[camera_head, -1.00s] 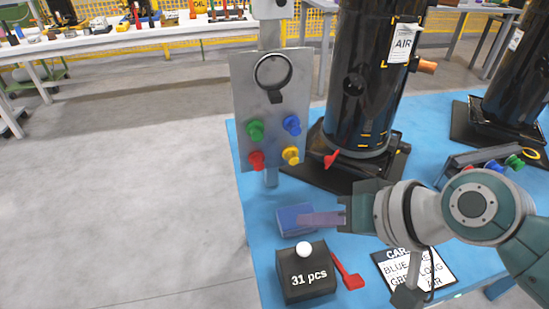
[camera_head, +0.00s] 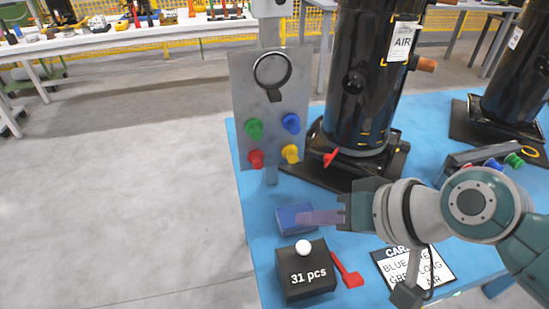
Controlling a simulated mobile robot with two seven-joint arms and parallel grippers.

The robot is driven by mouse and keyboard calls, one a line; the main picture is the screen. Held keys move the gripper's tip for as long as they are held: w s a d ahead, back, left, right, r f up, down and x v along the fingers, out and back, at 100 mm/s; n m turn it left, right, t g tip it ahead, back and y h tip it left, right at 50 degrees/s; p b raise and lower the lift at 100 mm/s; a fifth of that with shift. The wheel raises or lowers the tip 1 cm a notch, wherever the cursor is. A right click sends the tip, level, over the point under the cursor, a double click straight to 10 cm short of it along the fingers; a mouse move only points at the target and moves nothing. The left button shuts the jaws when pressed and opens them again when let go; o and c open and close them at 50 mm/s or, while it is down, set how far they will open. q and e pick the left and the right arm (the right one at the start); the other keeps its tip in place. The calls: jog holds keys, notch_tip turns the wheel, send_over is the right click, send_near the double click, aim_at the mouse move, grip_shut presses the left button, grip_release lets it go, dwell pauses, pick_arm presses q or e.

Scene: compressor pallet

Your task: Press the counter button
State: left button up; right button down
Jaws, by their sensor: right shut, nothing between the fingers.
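The counter (camera_head: 306,278) is a black box marked "31 pcs" near the front edge of the blue table. Its white round button (camera_head: 303,246) sits on top. My right gripper (camera_head: 302,217) comes in from the right, its fingers shut with nothing between them. The fingertips are just behind the button in the picture, over or in front of a small blue box (camera_head: 292,221); I cannot tell whether they touch it. My left gripper is not in view.
A red-handled tool (camera_head: 347,272) lies right of the counter, beside a printed card (camera_head: 424,268). A metal panel (camera_head: 270,109) with coloured fittings stands behind. A black cylinder (camera_head: 367,85) marked AIR stands on the blue table (camera_head: 258,240). Floor at left is clear.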

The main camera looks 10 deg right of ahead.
aim_at(308, 253)
dwell(0.6)
notch_tip(308, 253, up, 4)
jog(key=p, duration=0.3)
jog(key=shift+f, duration=0.1)
jog(key=shift+f, duration=0.1)
notch_tip(308, 253, down, 9)
jog(key=b, duration=0.8)
jog(key=shift+b, duration=0.4)
jog(key=shift+r, duration=0.2)
